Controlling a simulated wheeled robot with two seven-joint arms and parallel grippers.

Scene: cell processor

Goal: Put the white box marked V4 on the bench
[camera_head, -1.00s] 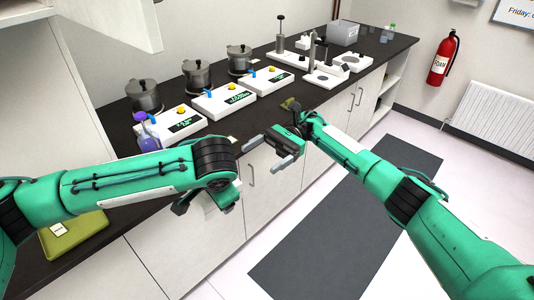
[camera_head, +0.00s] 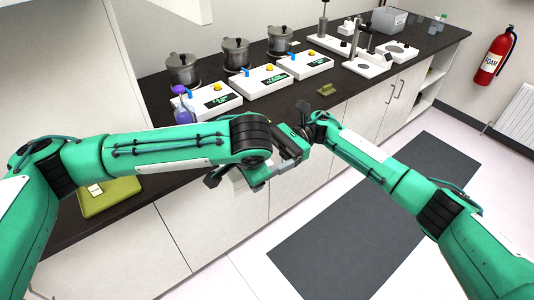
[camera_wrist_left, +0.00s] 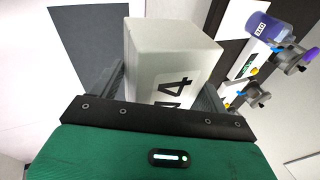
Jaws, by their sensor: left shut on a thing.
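My left gripper (camera_wrist_left: 160,88) is shut on a white box (camera_wrist_left: 172,50). In the left wrist view, the box sits between the two dark fingers, and a black "4" with part of another mark shows on its face. In the head view, my left gripper (camera_head: 237,180) hangs below the wrist in front of the cabinets, and the box is mostly hidden. The bench (camera_head: 345,110) has a dark top and runs away to the upper right. My right gripper (camera_head: 282,157) is empty, close to the left one and partly hidden by it; its jaws look open.
Several pots, such as one on the left (camera_head: 183,70), stand behind white devices (camera_head: 268,80). A purple-capped bottle (camera_head: 182,108) stands near the left arm. A green item (camera_head: 326,89) lies near the bench edge, and an olive case (camera_head: 108,195) lies at left. Bare bench surrounds the green item.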

